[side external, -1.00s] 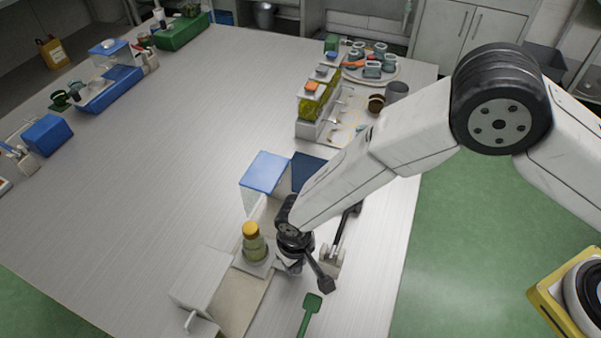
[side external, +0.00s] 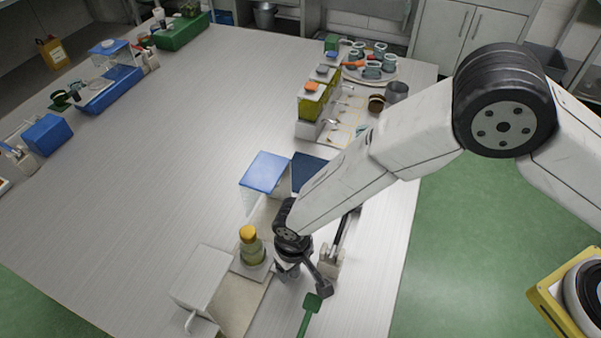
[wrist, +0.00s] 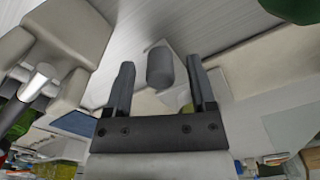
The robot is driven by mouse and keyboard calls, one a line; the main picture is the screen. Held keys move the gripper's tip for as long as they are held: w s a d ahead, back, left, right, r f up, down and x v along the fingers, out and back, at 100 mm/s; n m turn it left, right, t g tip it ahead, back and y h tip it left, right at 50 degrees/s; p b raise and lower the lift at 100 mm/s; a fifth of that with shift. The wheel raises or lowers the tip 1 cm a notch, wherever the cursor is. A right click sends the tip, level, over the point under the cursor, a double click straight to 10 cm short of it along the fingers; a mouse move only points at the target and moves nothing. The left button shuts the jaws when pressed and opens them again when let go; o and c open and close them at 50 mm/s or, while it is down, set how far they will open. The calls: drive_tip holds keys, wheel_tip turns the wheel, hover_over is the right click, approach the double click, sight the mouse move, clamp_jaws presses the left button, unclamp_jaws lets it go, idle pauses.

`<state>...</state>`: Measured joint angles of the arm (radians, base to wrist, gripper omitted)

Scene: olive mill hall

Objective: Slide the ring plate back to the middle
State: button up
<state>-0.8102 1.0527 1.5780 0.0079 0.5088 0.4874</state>
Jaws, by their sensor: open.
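The ring plate (side external: 237,268) is a pale square plate on a beige track (side external: 240,297). A bottle with a yellow cap (side external: 251,248) stands upright on it. My gripper (side external: 284,270) is low at the plate's right side; its fingertips are mostly hidden in the side view. In the wrist view, my gripper (wrist: 160,85) has its two dark fingers apart. A grey upright peg (wrist: 160,68) on a pale part shows between them, with no clear grip on it. I cannot tell whether a finger touches it.
A white block with a handle (side external: 203,275) stands at the track's near left end, and a blue-lidded box (side external: 265,170) at its far end. A green scoop (side external: 309,310) lies close to my gripper's right. The table's left middle (side external: 150,170) is clear.

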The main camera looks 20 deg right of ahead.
drive_tip(key=shift+r, duration=3.7)
